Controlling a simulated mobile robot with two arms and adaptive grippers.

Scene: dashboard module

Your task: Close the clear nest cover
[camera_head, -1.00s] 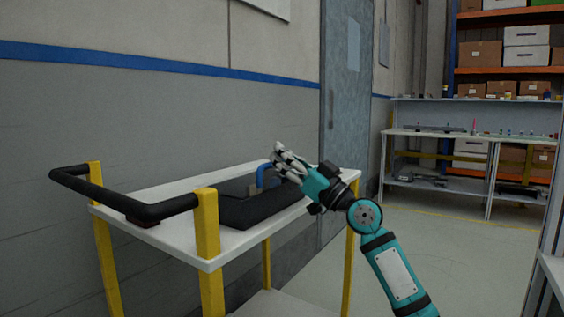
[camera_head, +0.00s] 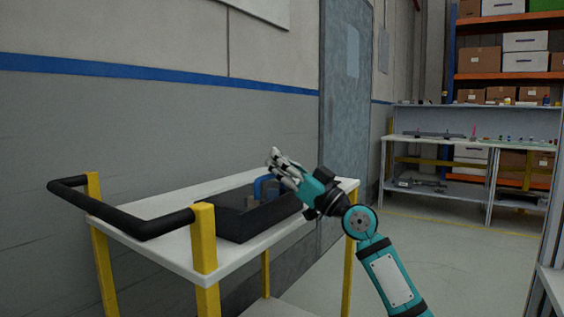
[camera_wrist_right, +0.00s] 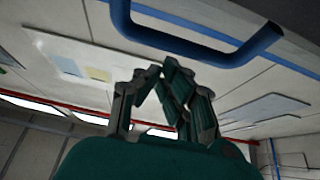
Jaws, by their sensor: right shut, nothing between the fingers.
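A black nest (camera_head: 240,222) sits on the white top of a yellow-legged cart. A blue handle (camera_head: 262,186) stands at its far side, partly behind my right gripper (camera_head: 272,157). The clear cover's panel cannot be made out in the head view, so its angle is unclear. My right gripper is shut and empty, its fingers pointing up and left, just above the handle. In the right wrist view the blue handle (camera_wrist_right: 200,52) crosses above the closed fingertips (camera_wrist_right: 160,68), on a grey edge; contact cannot be told. My left gripper is out of view.
The cart top (camera_head: 165,208) is bare left of the nest. A black push bar (camera_head: 120,222) runs along the cart's left end. A wall and grey door (camera_head: 345,120) stand behind. Open floor lies right, before a workbench (camera_head: 470,146) and shelves.

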